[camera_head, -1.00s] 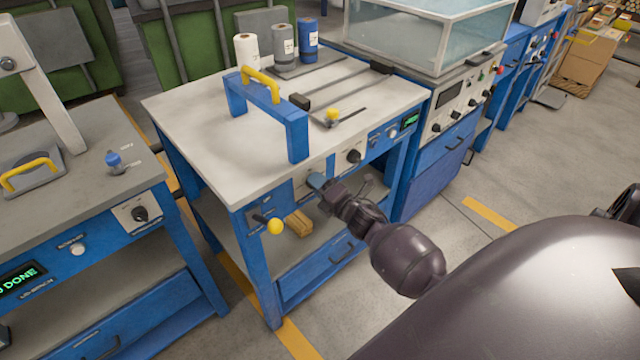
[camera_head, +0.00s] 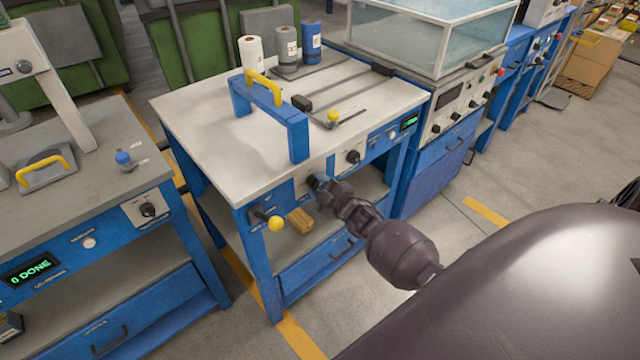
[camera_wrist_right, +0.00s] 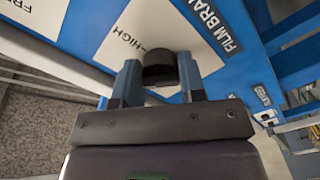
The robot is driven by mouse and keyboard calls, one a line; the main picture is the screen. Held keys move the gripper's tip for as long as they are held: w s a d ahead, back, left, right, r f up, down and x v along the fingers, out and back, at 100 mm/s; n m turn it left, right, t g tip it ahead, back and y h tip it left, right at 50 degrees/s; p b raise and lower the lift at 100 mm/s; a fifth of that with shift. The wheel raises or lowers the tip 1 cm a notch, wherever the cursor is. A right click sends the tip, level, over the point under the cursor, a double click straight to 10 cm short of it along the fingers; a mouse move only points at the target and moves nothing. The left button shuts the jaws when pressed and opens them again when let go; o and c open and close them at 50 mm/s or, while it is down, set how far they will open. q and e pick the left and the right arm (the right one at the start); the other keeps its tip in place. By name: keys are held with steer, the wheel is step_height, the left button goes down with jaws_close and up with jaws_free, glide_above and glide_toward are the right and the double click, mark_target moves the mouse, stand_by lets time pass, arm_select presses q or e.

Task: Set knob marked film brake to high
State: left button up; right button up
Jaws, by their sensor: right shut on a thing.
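The film brake knob is a dark round knob (camera_wrist_right: 159,69) on a white plate (camera_wrist_right: 118,38) in the right wrist view. The blue strip beside the plate reads FILM BRAK, its end cut off, and HIGH is printed on the plate with a short mark by the knob. My right gripper (camera_wrist_right: 160,82) is shut on the knob, one finger on each side. In the head view my right gripper (camera_head: 317,182) is at the front panel of the blue bench and hides the knob. Where the knob's pointer stands is not clear. My left gripper is out of view.
Another black knob (camera_head: 354,157) sits right of my gripper on the same panel. A yellow-ball lever (camera_head: 275,223) sticks out at the left. A blue frame with a yellow handle (camera_head: 263,86) stands on the bench top (camera_head: 205,135). Floor is free in front.

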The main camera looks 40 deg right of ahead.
steer(key=m, duration=0.3)
steer(key=shift+m+p, duration=0.3)
steer(key=shift+p, duration=0.05)
steer(key=m, duration=0.3)
steer(key=shift+a+m, duration=0.1)
steer(key=shift+m, duration=0.2)
steer(key=shift+f+m+p, duration=0.1)
steer(key=shift+m+p, duration=0.3)
steer(key=shift+m, duration=1.2)
steer(key=shift+a+m, duration=0.1)
steer(key=shift+m, duration=0.2)
steer(key=o, duration=0.9)
